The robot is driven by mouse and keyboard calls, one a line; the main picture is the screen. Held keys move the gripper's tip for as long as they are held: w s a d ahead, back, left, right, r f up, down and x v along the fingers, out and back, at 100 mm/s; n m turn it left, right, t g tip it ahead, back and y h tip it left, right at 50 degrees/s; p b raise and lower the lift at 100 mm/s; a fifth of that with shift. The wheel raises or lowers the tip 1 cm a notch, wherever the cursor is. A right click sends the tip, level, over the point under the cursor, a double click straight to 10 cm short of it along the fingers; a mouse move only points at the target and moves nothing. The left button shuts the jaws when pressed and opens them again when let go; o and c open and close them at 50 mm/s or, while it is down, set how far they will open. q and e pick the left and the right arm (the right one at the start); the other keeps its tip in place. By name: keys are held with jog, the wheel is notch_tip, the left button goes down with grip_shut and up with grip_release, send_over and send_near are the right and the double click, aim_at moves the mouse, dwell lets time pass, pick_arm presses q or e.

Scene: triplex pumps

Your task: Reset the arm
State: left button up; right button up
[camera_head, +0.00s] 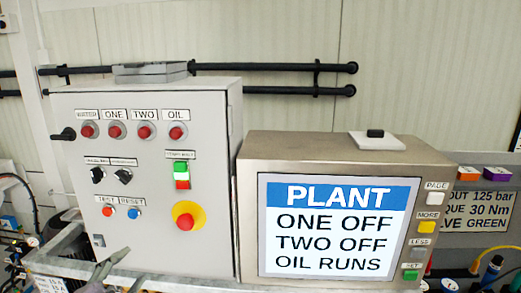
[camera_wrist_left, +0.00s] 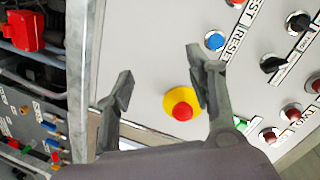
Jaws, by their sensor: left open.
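My left gripper (camera_head: 108,264) shows at the lower left of the head view, in front of the bottom of the grey control cabinet (camera_head: 150,225). In the left wrist view my left gripper (camera_wrist_left: 162,82) is open with nothing between its fingers. The cabinet face (camera_wrist_left: 150,50) lies beyond the fingers. The red emergency button on its yellow ring (camera_wrist_left: 181,105) appears close to the right-hand finger in that view; I cannot tell the gap in depth. The blue reset button (camera_wrist_left: 215,41) is above it. My right gripper is in neither view.
A screen unit (camera_head: 340,225) reading PLANT, ONE OFF, TWO OFF, OIL RUNS stands right of the cabinet. Black pipes (camera_head: 270,90) run along the wall behind. A red part (camera_wrist_left: 24,31) and small coloured fittings lie left of the cabinet edge in the wrist view.

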pick_arm(q)
jog(key=s+d+f+n+g+y, duration=0.1)
jog(key=s+d+f+n+g, duration=0.25)
jog(key=f, duration=0.55)
jog(key=s+f+n+g+y, duration=0.1)
jog(key=s+f+n+g, duration=0.25)
jog(key=s+f, duration=0.4)
jog(key=s+d+f+n+g+h, duration=0.1)
jog(key=s+d+f+n+g, duration=0.15)
jog(key=s+f, duration=0.35)
jog(key=s+d+f+n+g+h, duration=0.1)
jog(key=s+f+g, duration=0.2)
jog(key=s, duration=0.5)
notch_tip(320, 180, down, 30)
jog(key=s+g+b, duration=0.1)
jog(key=s+b, duration=0.1)
jog(key=b, duration=0.1)
jog(key=s+a+f+g+b, duration=0.1)
jog(key=s+a+f+b, duration=0.1)
jog(key=s+f, duration=1.4)
jog(key=shift+a+f+y, duration=0.3)
jog(key=shift+a+f, duration=0.1)
jog(key=shift+f, duration=0.55)
jog(key=shift+m, duration=0.25)
